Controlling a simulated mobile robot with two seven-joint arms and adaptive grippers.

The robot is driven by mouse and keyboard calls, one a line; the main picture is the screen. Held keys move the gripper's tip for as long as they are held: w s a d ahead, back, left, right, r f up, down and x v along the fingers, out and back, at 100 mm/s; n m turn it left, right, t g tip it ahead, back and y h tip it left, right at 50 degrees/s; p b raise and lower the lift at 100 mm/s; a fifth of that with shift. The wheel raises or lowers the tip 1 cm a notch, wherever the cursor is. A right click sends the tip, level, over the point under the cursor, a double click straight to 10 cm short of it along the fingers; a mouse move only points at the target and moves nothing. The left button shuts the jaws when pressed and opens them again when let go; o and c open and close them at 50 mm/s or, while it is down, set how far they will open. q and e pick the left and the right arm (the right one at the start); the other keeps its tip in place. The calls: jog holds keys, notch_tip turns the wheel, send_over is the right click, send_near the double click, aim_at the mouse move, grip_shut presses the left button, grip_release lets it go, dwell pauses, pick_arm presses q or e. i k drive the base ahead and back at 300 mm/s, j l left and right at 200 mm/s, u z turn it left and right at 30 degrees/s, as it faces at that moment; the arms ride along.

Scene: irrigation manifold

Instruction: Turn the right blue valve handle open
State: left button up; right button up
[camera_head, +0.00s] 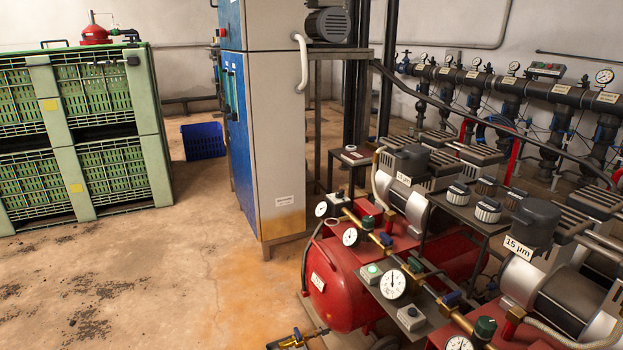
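No gripper shows in the head view. Small blue handles sit on the brass line in front of the red compressor: one blue handle (386,240) beside a gauge, and another blue handle (450,299) lower and farther right. A blue valve wheel (404,62) stands at the left end of the dark pipe manifold (530,88) by the back wall. I cannot tell which of these is the right valve handle, or whether any is open or shut.
Red compressors (340,292) with gauges fill the right foreground. A blue and grey cabinet (280,140) stands mid-view, green crates (155,150) at left and a blue basket (203,141) on the floor. A brass fitting (291,341) shows at the bottom edge. The left foreground floor is clear.

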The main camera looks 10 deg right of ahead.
aim_at(450, 300)
jog(key=j+z, duration=0.15)
jog(key=z, duration=0.35)
jog(key=j+z, duration=0.15)
jog(key=z, duration=0.35)
jog(key=j+z, duration=0.15)
jog(key=z, duration=0.3)
jog(key=j+z, duration=0.15)
jog(key=z, duration=0.35)
